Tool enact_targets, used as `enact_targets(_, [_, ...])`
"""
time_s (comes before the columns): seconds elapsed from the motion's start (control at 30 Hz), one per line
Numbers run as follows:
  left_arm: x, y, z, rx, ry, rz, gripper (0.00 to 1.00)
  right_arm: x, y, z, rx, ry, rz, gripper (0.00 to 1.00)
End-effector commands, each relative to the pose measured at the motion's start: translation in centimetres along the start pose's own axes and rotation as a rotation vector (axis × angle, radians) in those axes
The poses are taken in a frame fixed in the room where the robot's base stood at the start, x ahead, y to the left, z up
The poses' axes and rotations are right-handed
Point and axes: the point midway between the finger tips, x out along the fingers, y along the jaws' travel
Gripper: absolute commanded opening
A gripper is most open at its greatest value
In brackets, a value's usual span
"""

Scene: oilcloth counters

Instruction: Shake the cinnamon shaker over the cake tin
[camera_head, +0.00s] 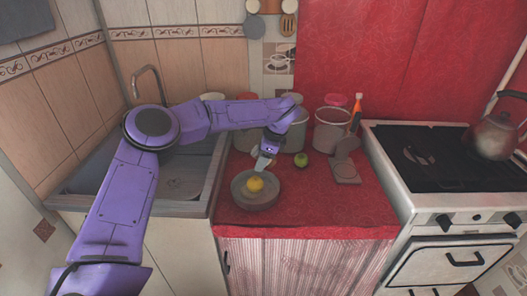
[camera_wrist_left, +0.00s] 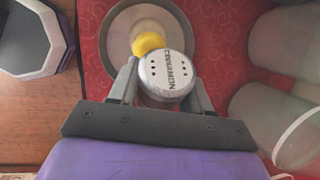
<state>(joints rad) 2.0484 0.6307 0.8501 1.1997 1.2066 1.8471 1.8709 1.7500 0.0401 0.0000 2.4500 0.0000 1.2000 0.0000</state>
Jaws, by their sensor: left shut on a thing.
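My left gripper (camera_head: 268,150) is shut on the cinnamon shaker, close above the back right part of the cake tin. In the left wrist view the shaker (camera_wrist_left: 166,82) sits between the two fingers, its grey lid with holes and the word CINNAMON facing the camera. The cake tin (camera_head: 256,205) is a round grey pan on the red counter; its rim also shows in the left wrist view (camera_wrist_left: 112,38). A yellow round thing (camera_head: 255,184) lies in the tin; the shaker partly overlaps it in the left wrist view. My right gripper is not in view.
The sink (camera_head: 177,180) is left, the stove (camera_head: 430,160) right. The counter's front right is clear.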

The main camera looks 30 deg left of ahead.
Motion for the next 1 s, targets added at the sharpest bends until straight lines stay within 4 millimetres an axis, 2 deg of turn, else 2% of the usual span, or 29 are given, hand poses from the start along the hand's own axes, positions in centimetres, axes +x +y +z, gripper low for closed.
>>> enact_targets(0.03, [-1.0, -0.1, 0.4, 0.005, -0.022, 0.0, 0.17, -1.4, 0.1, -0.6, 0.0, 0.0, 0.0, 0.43])
enact_targets(0.63, [-3.9, -0.3, 2.6, 0.045, -0.327, 0.016, 0.17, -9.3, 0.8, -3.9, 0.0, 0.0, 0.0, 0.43])
enact_targets(0.83, [-6.2, -0.8, 2.1, 0.074, -0.553, 0.022, 0.17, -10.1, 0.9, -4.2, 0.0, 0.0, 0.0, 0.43])
enact_targets(1.0, [-7.8, -1.1, 2.0, 0.096, -0.729, 0.033, 0.17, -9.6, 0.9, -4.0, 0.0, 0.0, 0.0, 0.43])
